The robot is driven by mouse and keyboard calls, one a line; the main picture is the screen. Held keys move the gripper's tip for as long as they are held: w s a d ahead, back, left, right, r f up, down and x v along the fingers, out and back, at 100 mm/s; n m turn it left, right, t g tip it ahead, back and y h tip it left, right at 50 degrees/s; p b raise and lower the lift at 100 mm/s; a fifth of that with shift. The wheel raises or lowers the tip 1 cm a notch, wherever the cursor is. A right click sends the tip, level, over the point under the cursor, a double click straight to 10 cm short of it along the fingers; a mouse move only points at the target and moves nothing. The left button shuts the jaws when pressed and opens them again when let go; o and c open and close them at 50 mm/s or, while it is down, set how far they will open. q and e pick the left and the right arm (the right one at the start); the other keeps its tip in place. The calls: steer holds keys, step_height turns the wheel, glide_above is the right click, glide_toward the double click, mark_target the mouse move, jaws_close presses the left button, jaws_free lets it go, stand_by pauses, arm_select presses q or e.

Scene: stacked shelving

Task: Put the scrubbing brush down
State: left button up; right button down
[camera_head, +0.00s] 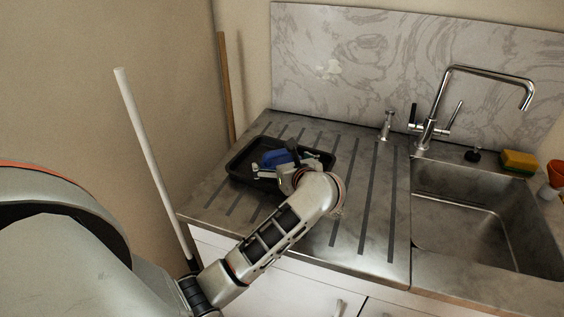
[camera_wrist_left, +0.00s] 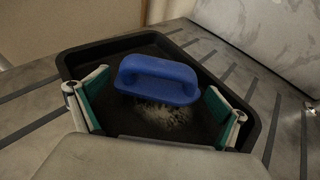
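The scrubbing brush (camera_head: 276,158) has a blue handle and pale bristles. It also shows in the left wrist view (camera_wrist_left: 160,78), where it appears to sit bristles down in a black tray (camera_wrist_left: 258,108). The tray also shows in the head view (camera_head: 236,170), on the grooved drainboard. My left gripper (camera_head: 284,172) is low over the tray. In the wrist view its green-padded fingers (camera_wrist_left: 155,110) are wide apart, one to each side of the brush, with gaps between them and the brush. My right gripper is not in view.
The sink (camera_head: 485,225) and tap (camera_head: 430,130) are to the right. A soap dispenser (camera_head: 387,125) stands behind the drainboard's right part. A yellow sponge (camera_head: 518,161) and orange cup (camera_head: 557,172) are by the sink. The marble splashback (camera_head: 400,60) rises behind. The drainboard right of the tray is clear.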

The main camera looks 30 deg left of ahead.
arm_select(q)
steer(key=shift+r, duration=0.15)
steer(key=shift+d+r+p, duration=0.1)
steer(key=shift+r+p, duration=0.1)
steer(key=shift+p, duration=0.1)
steer(key=p+v, duration=0.4)
steer(key=v, duration=0.6)
steer(key=shift+s+d+p, duration=0.15)
steer(key=shift+s+p, duration=0.1)
steer(key=shift+p, duration=0.1)
steer(key=shift+s+d+r, duration=0.15)
steer(key=shift+s+d, duration=0.05)
steer(key=shift+d, duration=0.1)
steer(key=shift+s+d, duration=0.2)
